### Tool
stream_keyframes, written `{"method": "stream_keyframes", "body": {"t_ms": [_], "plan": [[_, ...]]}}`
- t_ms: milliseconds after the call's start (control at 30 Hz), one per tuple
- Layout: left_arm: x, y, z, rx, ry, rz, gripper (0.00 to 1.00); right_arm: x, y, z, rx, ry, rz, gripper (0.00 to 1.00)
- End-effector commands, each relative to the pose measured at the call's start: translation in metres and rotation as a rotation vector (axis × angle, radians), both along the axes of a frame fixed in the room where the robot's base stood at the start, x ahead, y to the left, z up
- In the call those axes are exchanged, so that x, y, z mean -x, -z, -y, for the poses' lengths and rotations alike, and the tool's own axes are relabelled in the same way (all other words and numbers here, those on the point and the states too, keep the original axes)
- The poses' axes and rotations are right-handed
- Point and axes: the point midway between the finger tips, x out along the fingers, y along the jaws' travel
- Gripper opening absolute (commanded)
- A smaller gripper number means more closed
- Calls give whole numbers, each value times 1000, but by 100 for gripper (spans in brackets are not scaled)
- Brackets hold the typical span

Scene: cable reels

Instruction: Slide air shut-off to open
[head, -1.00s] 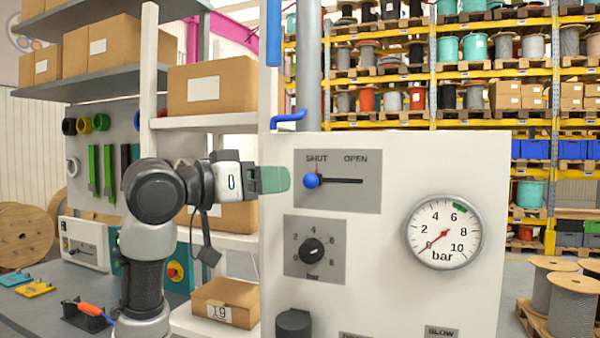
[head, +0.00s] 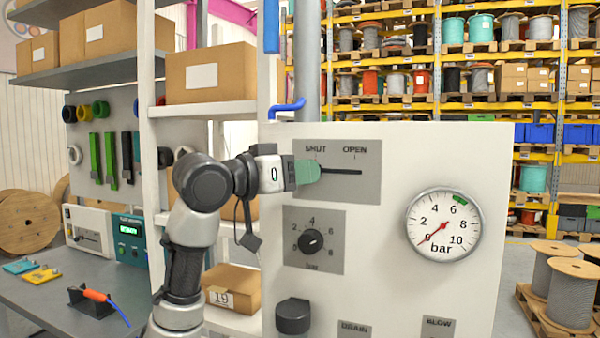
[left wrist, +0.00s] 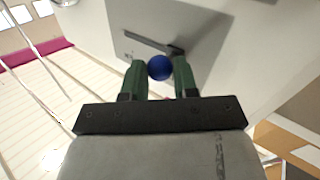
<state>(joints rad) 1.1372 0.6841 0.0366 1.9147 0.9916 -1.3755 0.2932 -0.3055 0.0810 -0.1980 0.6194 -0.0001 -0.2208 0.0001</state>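The air shut-off is a dark slot (head: 345,172) on a grey plate (head: 362,190), marked SHUT at its left and OPEN at its right. Its blue ball knob (left wrist: 160,67) shows in the left wrist view between my two green fingers, which appear to touch it on both sides. In the head view my left gripper (head: 308,172) covers the knob at the SHUT end of the slot. My right gripper is not in view.
Below the plate are a black pressure dial (head: 312,241) and a dark round knob (head: 293,316). A pressure gauge (head: 443,230) at right points near 0. A blue bent pipe (head: 287,108) is above the gripper.

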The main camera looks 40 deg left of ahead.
Motion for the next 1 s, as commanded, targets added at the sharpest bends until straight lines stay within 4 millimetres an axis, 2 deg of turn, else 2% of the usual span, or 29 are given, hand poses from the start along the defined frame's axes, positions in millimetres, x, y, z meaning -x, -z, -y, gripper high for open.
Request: {"method": "stream_keyframes", "body": {"t_ms": [67, 267, 500, 633, 967, 1000], "plan": [[0, 0, 0, 0, 0, 0, 0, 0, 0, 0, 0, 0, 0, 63], [-1, -1, 4, -1, 0, -1, 0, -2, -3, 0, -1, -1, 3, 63], [-13, -3, 52, -3, 3, -2, 0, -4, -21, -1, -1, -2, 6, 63], [-17, -2, 69, -2, 2, -1, 0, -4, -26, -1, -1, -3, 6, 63], [-17, 0, 73, 0, 2, 1, 0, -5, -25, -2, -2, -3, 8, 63], [-17, 0, 73, 0, 2, 1, 33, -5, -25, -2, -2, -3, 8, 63]]}}
